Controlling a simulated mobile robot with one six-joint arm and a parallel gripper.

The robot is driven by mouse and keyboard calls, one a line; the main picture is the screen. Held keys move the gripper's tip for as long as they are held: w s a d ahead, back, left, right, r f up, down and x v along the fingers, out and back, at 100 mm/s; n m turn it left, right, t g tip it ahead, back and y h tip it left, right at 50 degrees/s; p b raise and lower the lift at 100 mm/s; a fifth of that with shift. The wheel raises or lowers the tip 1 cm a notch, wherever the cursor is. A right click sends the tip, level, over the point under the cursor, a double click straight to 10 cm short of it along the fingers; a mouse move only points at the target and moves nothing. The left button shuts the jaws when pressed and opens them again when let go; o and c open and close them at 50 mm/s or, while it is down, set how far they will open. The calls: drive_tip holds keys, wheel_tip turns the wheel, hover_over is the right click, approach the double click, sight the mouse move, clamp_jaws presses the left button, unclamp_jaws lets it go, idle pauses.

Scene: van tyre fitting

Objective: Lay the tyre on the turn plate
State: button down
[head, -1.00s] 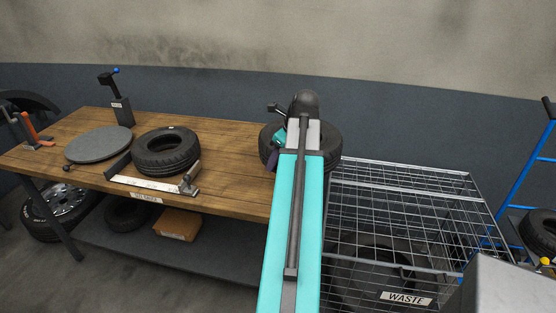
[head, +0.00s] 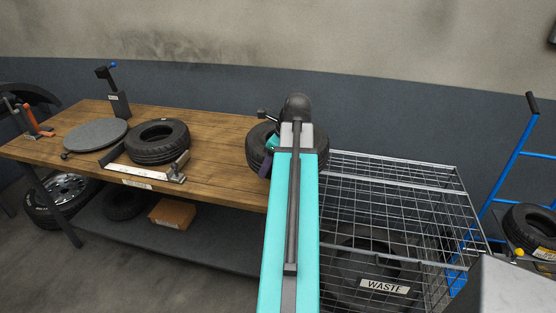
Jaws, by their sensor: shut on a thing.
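My gripper (head: 270,146) is at the far end of my raised teal arm, partly hidden by it. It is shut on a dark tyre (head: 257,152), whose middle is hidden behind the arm. The held tyre appears at the right end of the wooden bench; I cannot tell whether it touches the bench. The turn plate (head: 95,134) is a bare, flat grey disc on the left part of the bench, well left of my gripper. A second black tyre (head: 158,143) lies flat on the bench, just right of the turn plate.
A white-marked gauge bar (head: 145,169) lies in front of the second tyre. A dark post (head: 119,104) stands behind the turn plate. The wire waste cage (head: 385,175) stands right of the bench, with a blue trolley (head: 510,185) beyond. Bench wood (head: 215,155) between the tyres is clear.

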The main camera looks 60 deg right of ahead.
drive_tip(key=w+a+f+n+g+y, duration=0.15)
drive_tip(key=w+a+f+n, duration=0.45)
drive_tip(key=a, duration=0.8)
drive_tip(key=w+a+f+n+g+y, duration=0.15)
drive_tip(key=w+a+f+n, duration=0.4)
drive_tip(key=a, duration=0.85)
drive_tip(key=w+a+f+n+g+y, duration=0.1)
drive_tip(key=w+a+f+n+g, duration=0.25)
drive_tip(key=w+a+n, duration=0.75)
drive_tip(key=a+f+n+h+b, duration=0.1)
drive_tip(key=a+f+n+b, duration=0.1)
drive_tip(key=a+f+b, duration=0.8)
drive_tip(key=shift+w+a+f+g, duration=0.3)
drive_tip(key=shift+a+f, duration=0.2)
drive_tip(key=shift+f, duration=1.15)
drive_tip(key=shift+s, duration=0.2)
